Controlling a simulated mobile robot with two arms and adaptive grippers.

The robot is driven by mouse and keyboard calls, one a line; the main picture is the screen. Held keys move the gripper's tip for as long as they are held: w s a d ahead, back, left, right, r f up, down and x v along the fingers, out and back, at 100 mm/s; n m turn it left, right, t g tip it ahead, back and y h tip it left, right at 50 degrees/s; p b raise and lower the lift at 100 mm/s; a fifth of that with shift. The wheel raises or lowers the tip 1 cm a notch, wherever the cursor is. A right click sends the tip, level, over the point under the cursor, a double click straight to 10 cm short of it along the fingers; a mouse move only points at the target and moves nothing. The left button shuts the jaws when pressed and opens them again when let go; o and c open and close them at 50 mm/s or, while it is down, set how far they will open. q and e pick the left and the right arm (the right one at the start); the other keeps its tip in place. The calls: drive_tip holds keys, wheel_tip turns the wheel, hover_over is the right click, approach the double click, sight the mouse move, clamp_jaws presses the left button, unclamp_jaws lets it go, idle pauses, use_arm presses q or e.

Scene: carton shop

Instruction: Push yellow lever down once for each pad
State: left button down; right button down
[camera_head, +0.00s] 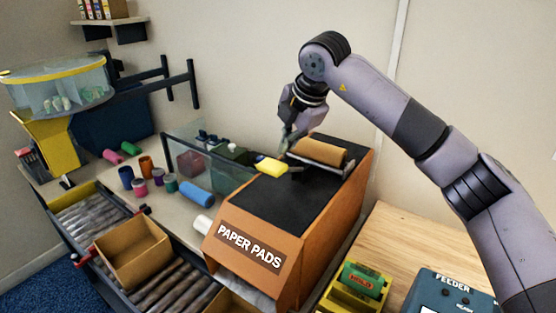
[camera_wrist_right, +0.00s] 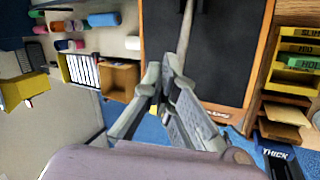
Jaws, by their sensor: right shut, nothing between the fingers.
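The yellow lever (camera_head: 272,166) sticks out over the black top of the orange-brown PAPER PADS dispenser (camera_head: 327,225), near its back left edge. My right gripper (camera_head: 285,147) is shut and empty, its fingertips just behind and above the lever; I cannot tell whether they touch it. The right wrist view shows the fingers (camera_wrist_right: 163,75) close together in front of the dispenser's black top (camera_wrist_right: 220,50). The lever's yellow end is not clear there. A brown roll (camera_head: 320,151) lies at the back of the dispenser. My left gripper is not in view.
An open cardboard carton (camera_head: 133,252) sits on the roller conveyor (camera_head: 165,290) at front left. Clear panels (camera_head: 190,150) stand left of the dispenser. Coloured rolls and small pots (camera_head: 158,177) lie on the bench. A blue FEEDER box (camera_head: 450,292) is at front right.

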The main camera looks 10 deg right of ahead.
sight(281, 163)
idle(0.8)
drive_tip(key=shift+s+a+f+b, duration=0.1)
drive_tip(key=shift+s+f+b, duration=0.05)
drive_tip(key=shift+f+b, duration=0.3)
drive_tip(key=shift+s+a+f+b, duration=0.3)
drive_tip(key=shift+f+b, duration=0.45)
drive_tip(key=shift+b, duration=0.05)
drive_tip(key=shift+s+a+f+b, duration=0.3)
drive_tip(key=shift+f+b, duration=0.4)
drive_tip(key=shift+b, duration=0.15)
drive_tip(key=shift+s+a+f+b, duration=0.25)
drive_tip(key=shift+a+f+b, duration=0.05)
drive_tip(key=shift+f+b, duration=0.5)
idle(2.1)
drive_tip(key=shift+r, duration=0.2)
idle(0.3)
drive_tip(key=shift+w+d+r+p, duration=0.2)
drive_tip(key=shift+r+p, duration=0.3)
drive_tip(key=shift+r, duration=0.1)
drive_tip(key=shift+w+d+r+p, duration=0.25)
drive_tip(key=shift+r+p, duration=0.2)
drive_tip(key=shift+r, duration=0.15)
drive_tip(key=shift+w+d+r+p, duration=0.15)
drive_tip(key=shift+w+r+p, duration=0.05)
drive_tip(key=shift+r+p, duration=0.65)
drive_tip(key=shift+r, duration=0.25)
drive_tip(key=shift+w+d+r, duration=0.1)
drive_tip(key=shift+r, duration=0.15)
drive_tip(key=shift+w+d, duration=0.2)
